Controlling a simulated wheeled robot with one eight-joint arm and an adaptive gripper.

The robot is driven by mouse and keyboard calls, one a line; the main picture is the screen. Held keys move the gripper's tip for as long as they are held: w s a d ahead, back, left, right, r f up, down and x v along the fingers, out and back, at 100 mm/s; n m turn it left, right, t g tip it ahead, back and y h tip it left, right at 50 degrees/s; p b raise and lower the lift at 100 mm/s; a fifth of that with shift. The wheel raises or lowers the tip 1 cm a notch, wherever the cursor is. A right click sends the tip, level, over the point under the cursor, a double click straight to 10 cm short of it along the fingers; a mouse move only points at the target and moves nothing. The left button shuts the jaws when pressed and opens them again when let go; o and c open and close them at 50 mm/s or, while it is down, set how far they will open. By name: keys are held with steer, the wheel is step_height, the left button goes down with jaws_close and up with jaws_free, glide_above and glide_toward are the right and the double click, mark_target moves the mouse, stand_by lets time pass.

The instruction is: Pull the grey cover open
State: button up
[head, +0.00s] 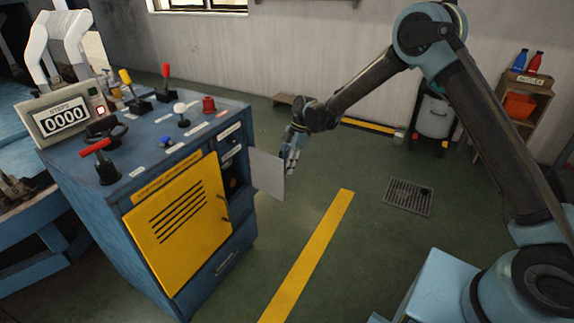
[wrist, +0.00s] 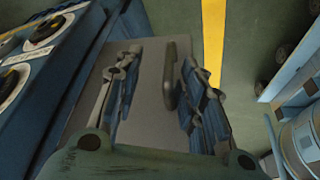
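The grey cover (head: 267,174) is a flat panel standing out from the right face of the blue cabinet (head: 118,225), with the recess (head: 232,180) beside it showing. In the wrist view the cover (wrist: 150,60) lies in front of my gripper, and its grey handle (wrist: 170,75) shows between the two fingers, nearer the right one. My gripper (head: 291,158) is at the cover's outer edge in the head view. In the wrist view my gripper (wrist: 160,58) has its fingers apart. Whether a finger touches the handle cannot be told.
A yellow vented door (head: 180,222) is on the cabinet front.

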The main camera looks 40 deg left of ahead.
steer(key=shift+d, duration=0.15)
stand_by(0.4)
steer(key=shift+w, duration=0.15)
steer(key=v, duration=1.2)
